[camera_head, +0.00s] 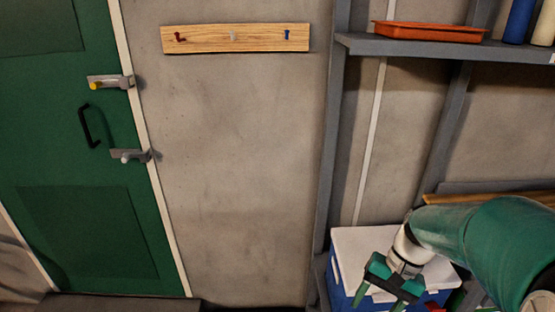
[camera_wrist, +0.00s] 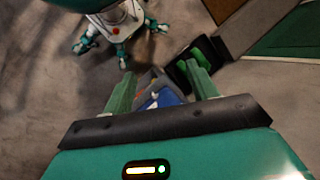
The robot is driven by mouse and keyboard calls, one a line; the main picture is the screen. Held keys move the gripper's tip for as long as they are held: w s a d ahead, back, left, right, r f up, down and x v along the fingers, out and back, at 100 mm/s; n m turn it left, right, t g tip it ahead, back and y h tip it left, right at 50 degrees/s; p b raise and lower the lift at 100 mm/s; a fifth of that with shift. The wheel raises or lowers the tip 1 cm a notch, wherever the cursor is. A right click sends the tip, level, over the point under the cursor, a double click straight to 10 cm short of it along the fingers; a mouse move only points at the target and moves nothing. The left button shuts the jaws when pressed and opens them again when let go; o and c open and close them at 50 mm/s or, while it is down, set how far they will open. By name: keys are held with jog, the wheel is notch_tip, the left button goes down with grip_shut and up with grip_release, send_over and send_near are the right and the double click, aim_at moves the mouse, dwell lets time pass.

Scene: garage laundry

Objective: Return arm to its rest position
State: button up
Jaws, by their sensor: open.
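My gripper (camera_head: 380,297) hangs at the lower right in the head view, in front of a blue box with a white lid (camera_head: 362,243). My green arm reaches in from the right edge. In the wrist view my gripper (camera_wrist: 160,85) shows its two green fingers spread apart with nothing held between them. Beyond the fingers are small blue and grey items, too blurred to name. Part of my own body and legs shows at the top of the wrist view.
A grey shelf (camera_head: 445,47) at the upper right carries an orange tray (camera_head: 428,32) and blue and white cylinders. A wooden hook board (camera_head: 236,39) hangs on the wall. A green door (camera_head: 75,150) with latches stands at the left.

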jog(key=s+a+r+n+t+h, duration=0.2)
jog(key=s+r+t, duration=0.1)
jog(key=r, duration=0.3)
jog(key=s+a+r+n+t+h, duration=0.2)
jog(key=s+r+n+t, duration=0.1)
jog(key=r, duration=0.3)
jog(key=shift+a+r+t, duration=0.15)
jog(key=shift+a+t, duration=0.2)
jog(key=shift+t, duration=0.55)
